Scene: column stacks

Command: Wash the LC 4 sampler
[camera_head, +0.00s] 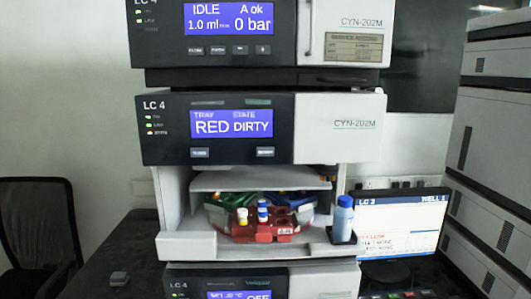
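The LC 4 sampler (338,128) is the middle module of the stack. Its blue screen (231,123) reads TRAY RED and STATE DIRTY. Two small buttons sit below the screen, a left one (199,153) and a right one (265,152); their labels are too small to read surely. The bay below is open. A red tray (262,234) with a few vials stands at its front, with a green tray (228,201) and a blue tray (296,203) behind. A bottle with a blue cap (343,219) stands at the bay's right. Neither gripper shows.
Another LC 4 module (230,20) above reads IDLE and 0 bar. A lower module (237,294) reads OFF. A monitor (400,222) labelled LC 3 stands right, beside large grey units (490,150). A dark chair (38,235) is left. The dark bench (95,290) is mostly clear at left.

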